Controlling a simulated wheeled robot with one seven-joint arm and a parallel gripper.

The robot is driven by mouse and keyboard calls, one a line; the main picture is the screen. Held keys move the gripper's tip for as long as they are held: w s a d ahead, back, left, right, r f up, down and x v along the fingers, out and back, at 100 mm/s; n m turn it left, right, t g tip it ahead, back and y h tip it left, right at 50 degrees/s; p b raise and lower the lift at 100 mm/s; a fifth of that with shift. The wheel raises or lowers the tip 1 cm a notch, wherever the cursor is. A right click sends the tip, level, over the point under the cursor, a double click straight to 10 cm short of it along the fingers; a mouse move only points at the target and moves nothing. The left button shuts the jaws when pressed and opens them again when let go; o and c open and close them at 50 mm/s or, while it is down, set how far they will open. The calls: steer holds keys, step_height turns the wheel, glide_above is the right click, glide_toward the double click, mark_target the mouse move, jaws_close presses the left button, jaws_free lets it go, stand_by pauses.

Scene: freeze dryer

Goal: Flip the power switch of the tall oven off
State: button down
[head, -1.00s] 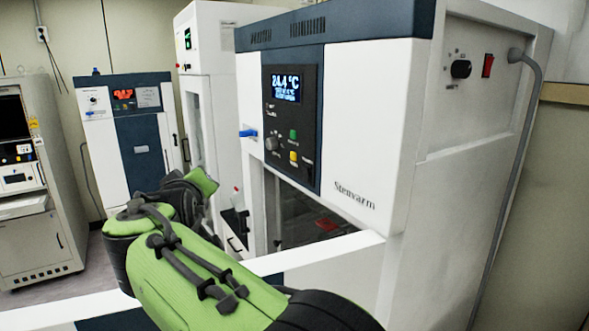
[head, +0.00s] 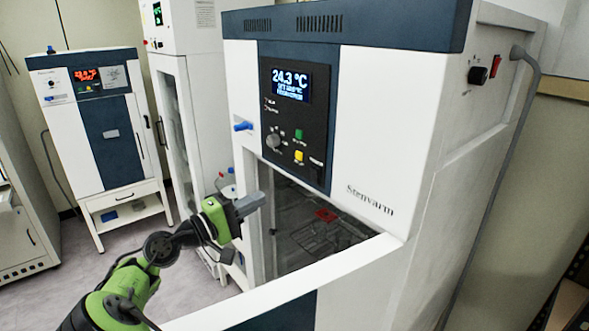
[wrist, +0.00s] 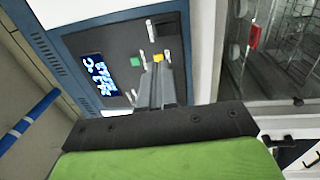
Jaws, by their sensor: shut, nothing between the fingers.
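The tall oven (head: 400,120) is a white and dark blue cabinet marked Stenvarm, its display lit at 24.3 °C. A red rocker switch (head: 495,66) sits on its right side panel, beside a black knob (head: 478,75). The black front panel (head: 295,125) carries a knob, a green button (head: 299,134) and a yellow button (head: 299,156). My gripper (head: 250,204) is shut and empty, left of the oven's window and below the panel. In the wrist view my fingers (wrist: 160,85) overlap the panel near the yellow button (wrist: 159,57); contact cannot be told. The red switch is not in the wrist view.
The oven's open front door (head: 290,290) juts out below the panel. A blue peg (head: 243,126) sticks out at the oven's left. A white cabinet (head: 180,110) and a smaller oven (head: 105,140) stand further left. A grey cable (head: 525,110) runs down the right side.

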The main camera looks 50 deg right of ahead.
glide_toward(313, 172)
steer(key=x, duration=0.7)
steer(key=shift+a, duration=0.15)
